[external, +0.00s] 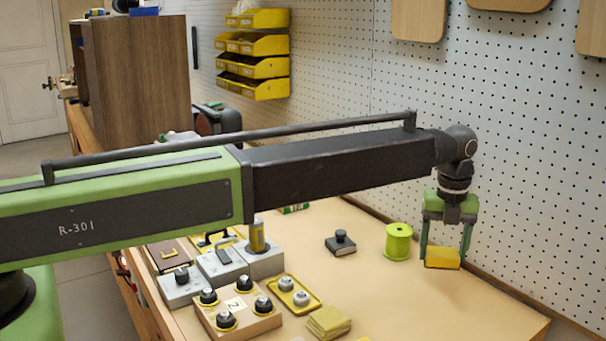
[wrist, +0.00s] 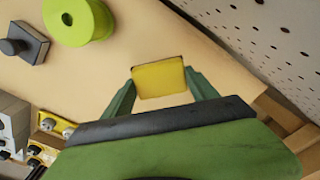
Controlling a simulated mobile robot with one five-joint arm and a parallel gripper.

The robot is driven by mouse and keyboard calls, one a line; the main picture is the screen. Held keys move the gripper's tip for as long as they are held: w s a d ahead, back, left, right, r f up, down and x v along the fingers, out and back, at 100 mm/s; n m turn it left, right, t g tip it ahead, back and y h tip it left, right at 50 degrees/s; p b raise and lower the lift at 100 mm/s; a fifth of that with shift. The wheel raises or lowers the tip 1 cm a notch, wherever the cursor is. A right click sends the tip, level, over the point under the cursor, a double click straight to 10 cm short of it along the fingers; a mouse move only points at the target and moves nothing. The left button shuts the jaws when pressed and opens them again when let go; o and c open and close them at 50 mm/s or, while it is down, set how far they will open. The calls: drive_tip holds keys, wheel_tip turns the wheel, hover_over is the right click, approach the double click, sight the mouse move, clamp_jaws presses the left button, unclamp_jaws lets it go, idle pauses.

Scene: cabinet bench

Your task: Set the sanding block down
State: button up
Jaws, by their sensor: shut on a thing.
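The sanding block, a yellow block (external: 442,258), is between the fingers of my gripper (external: 444,262) at the right of the bench. My gripper points down and is shut on it. In the wrist view the block (wrist: 160,79) sits between the two green fingertips (wrist: 161,88), with its yellow face showing. It is low over the bench top (external: 400,300); I cannot tell whether its underside touches the wood.
A lime-green spool (external: 398,242) stands just left of the block, and a dark knobbed block (external: 340,243) lies farther left. Yellow pads (external: 328,322) and knobbed boxes (external: 236,312) fill the front left. The pegboard (external: 530,150) rises behind. The bench's right front is clear.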

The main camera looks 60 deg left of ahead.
sight(436, 278)
drive_tip(key=shift+w+a+f, duration=0.45)
drive_tip(key=shift+a+f, duration=0.05)
drive_tip(key=shift+a, duration=0.15)
wheel_tip(436, 278, down, 4)
drive_tip(key=b, duration=0.4)
drive_tip(key=shift+f+b, duration=0.15)
drive_tip(key=shift+b, duration=0.15)
drive_tip(key=shift+r, duration=0.25)
drive_tip(key=shift+f, duration=0.2)
drive_tip(key=o, duration=1.4)
drive_tip(key=shift+c, duration=0.2)
